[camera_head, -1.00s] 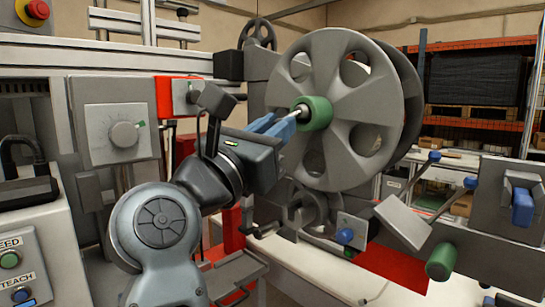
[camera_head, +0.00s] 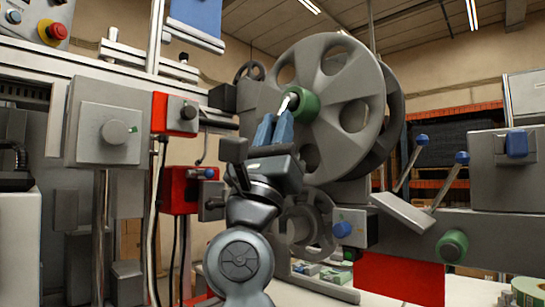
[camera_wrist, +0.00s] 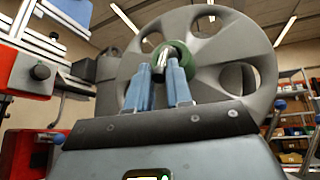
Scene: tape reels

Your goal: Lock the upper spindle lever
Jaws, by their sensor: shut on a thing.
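The upper reel (camera_head: 352,72) is a large grey spoked disc on a green spindle hub (camera_head: 307,108). The upper spindle lever (camera_head: 292,99) is a short silver piece at the hub's front. My gripper (camera_head: 277,117) reaches up from below with its blue fingers at the lever. In the wrist view, the lever (camera_wrist: 158,56) shows between the two fingertips (camera_wrist: 159,68), in front of the green hub (camera_wrist: 182,54). My gripper is shut on the lever. The contact itself is partly hidden by the fingers in the head view.
A grey knob box (camera_head: 104,122) and red switch boxes (camera_head: 174,113) stand to the left. A lower spindle with a blue knob (camera_head: 342,230) is below the reel. Blue-tipped levers (camera_head: 421,140) and a green roller (camera_head: 452,245) stick out on the right.

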